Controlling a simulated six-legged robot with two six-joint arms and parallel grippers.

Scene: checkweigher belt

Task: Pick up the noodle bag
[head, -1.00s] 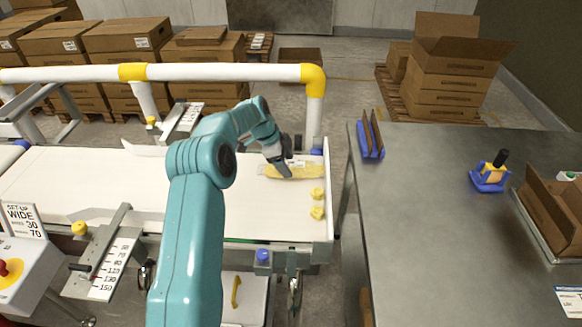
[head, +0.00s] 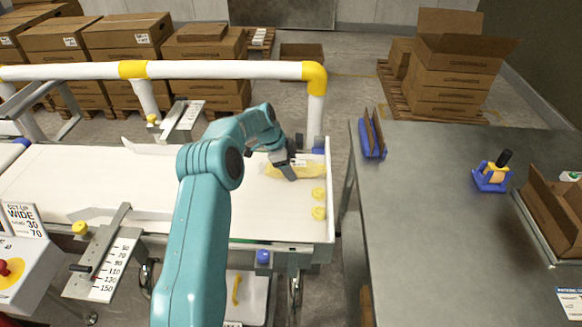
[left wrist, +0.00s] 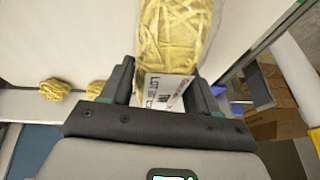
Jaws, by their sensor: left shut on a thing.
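The noodle bag (head: 308,170) is a clear bag of yellow noodles at the right end of the white belt in the head view. In the left wrist view the noodle bag (left wrist: 178,35) extends away from my fingers, with a white printed label at its near end. My left gripper (head: 289,176) is at the bag, and its fingers (left wrist: 165,88) are shut on the labelled end. Part of the bag is hidden behind the gripper in the head view. I cannot tell whether the bag touches the belt. My right gripper is not in view.
Two yellow noodle nests (head: 319,203) sit at the belt's right end, near the bag. A white and yellow rail (head: 220,70) runs behind the belt (head: 120,180). A grey table (head: 430,220) stands to the right, with a blue holder (head: 373,152) and an open carton (head: 555,205).

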